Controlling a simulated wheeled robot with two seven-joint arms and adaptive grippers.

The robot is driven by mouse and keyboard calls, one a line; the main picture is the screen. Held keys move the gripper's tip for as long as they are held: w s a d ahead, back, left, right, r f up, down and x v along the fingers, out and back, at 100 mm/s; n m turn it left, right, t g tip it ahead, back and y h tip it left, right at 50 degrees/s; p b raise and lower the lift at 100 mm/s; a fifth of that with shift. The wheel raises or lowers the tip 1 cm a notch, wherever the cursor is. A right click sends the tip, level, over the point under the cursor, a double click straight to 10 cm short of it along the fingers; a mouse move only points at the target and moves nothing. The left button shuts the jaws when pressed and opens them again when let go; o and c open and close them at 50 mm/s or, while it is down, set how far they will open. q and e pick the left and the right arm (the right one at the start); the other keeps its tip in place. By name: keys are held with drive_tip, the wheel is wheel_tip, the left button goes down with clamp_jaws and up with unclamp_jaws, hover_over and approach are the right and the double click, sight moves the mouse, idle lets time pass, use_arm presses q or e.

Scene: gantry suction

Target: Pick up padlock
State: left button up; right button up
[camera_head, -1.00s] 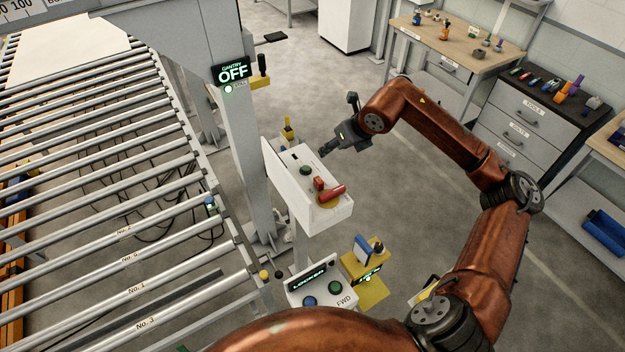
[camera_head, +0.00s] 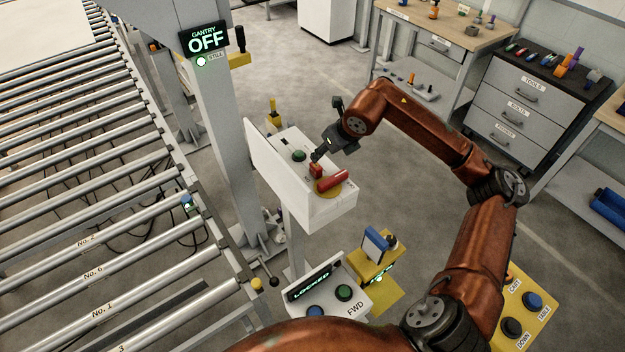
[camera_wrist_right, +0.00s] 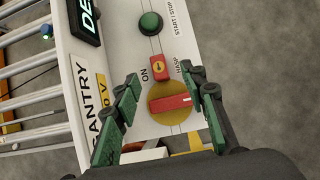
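The padlock (camera_head: 316,171) is a small red block on the sloping top of the white control box (camera_head: 320,213). In the right wrist view the padlock (camera_wrist_right: 158,68) has an orange-yellow round mark and sits between the ON and HASP labels, just above the red-handled rotary switch (camera_wrist_right: 170,103) on its yellow disc. My right gripper (camera_head: 317,157) is right at the padlock in the head view. In the wrist view my right gripper (camera_wrist_right: 161,76) is open, its green fingers apart on either side of the padlock, with gaps showing. My left gripper is out of view.
A green button (camera_head: 299,155) is on the same panel. A grey gantry post (camera_head: 222,130) and roller conveyor (camera_head: 100,215) stand to the left. A LOCKED/FWD button box (camera_head: 330,292) and a yellow stand (camera_head: 376,265) are below. Open floor lies to the right.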

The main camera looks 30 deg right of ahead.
sight(316, 165)
drive_tip(key=shift+s+f+b+x, duration=0.1)
drive_tip(key=shift+s+x, duration=0.1)
drive_tip(key=shift+x, duration=1.45)
drive_tip(key=shift+s+f+b+x, duration=0.1)
drive_tip(key=shift+s+b+x, duration=0.1)
drive_tip(key=shift+x, duration=1.45)
drive_tip(key=shift+s+f+b+x, duration=0.1)
drive_tip(key=shift+s+x, duration=0.05)
drive_tip(key=shift+x, duration=1.5)
drive_tip(key=shift+a, duration=0.15)
drive_tip(key=shift+c, duration=0.4)
clamp_jaws()
